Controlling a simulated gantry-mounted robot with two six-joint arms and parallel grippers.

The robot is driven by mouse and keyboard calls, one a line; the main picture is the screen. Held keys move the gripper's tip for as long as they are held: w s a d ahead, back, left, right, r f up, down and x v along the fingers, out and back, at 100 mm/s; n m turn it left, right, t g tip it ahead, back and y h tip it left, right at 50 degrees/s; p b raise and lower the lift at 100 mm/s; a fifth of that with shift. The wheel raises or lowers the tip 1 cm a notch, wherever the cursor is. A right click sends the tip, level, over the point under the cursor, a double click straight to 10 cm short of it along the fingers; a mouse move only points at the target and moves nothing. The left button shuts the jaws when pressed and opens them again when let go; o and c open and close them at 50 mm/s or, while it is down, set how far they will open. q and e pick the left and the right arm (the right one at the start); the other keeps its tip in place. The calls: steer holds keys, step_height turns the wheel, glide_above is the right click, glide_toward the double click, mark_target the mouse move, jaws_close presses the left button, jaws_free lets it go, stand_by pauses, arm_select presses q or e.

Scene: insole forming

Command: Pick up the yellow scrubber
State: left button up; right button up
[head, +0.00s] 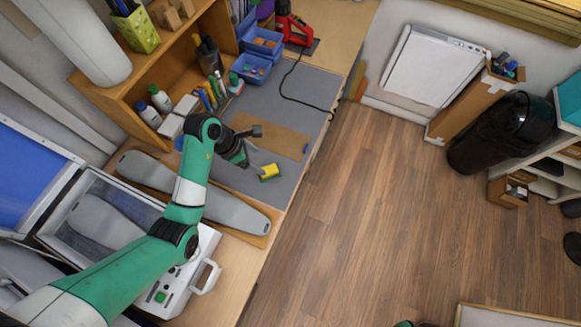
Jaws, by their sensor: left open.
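My left arm comes in from the lower left and covers part of the bench. My right gripper does not show.
Grey insole forms on a board (237,211) lie just below the scrubber. A brown sheet (285,141) lies above it on the mat (300,90). A wooden shelf (145,75) with bottles stands left, blue bins (250,68) behind. The bench's right edge is close.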

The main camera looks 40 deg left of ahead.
arm_select(q)
steer(key=a+f, duration=0.1)
steer(key=f, duration=0.1)
steer(key=b, duration=0.2)
glide_above(269, 169)
steer(key=s+a, duration=0.1)
steer(key=s, duration=0.1)
steer(key=f, duration=0.5)
steer(key=shift+s+a+f, duration=0.1)
steer(key=shift+s+f, duration=0.1)
steer(key=shift+f, duration=0.1)
steer(key=b+x, duration=0.2)
steer(key=x, duration=0.3)
steer(key=shift+w, duration=0.1)
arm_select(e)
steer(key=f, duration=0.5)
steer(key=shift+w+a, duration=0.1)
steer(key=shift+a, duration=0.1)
arm_select(q)
jaws_close()
